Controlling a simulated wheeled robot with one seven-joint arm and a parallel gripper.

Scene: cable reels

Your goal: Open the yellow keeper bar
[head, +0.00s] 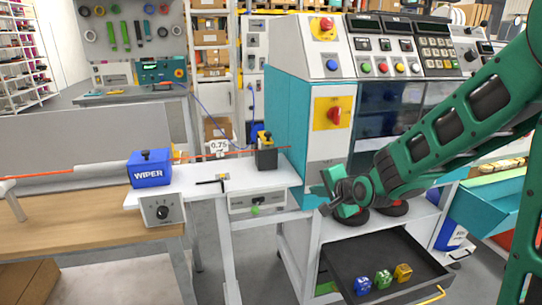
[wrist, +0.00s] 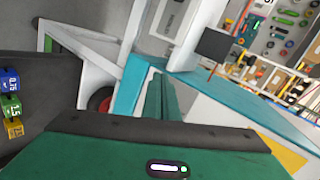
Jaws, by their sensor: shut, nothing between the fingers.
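A small yellow piece (head: 261,137), which may be the keeper bar, sits on top of the dark block (head: 267,158) at the right end of the white bench. It is too small to tell whether it is open or closed. An orange cable runs along the bench to this block. My gripper (head: 318,195) is shut and empty, to the right of the block and lower, in front of the teal machine cabinet. Its green fingers also show in the wrist view (wrist: 161,97), with nothing between them. The dark block (wrist: 213,46) appears beyond them there, without the yellow piece clearly showing.
A blue WIPER box (head: 150,169) and a dial box (head: 161,210) are at the bench's left. The teal cabinet (head: 287,125) stands close beside my gripper. An open dark drawer (head: 345,262) holds blue, green and yellow cubes below my arm. Floor shows left of the cart.

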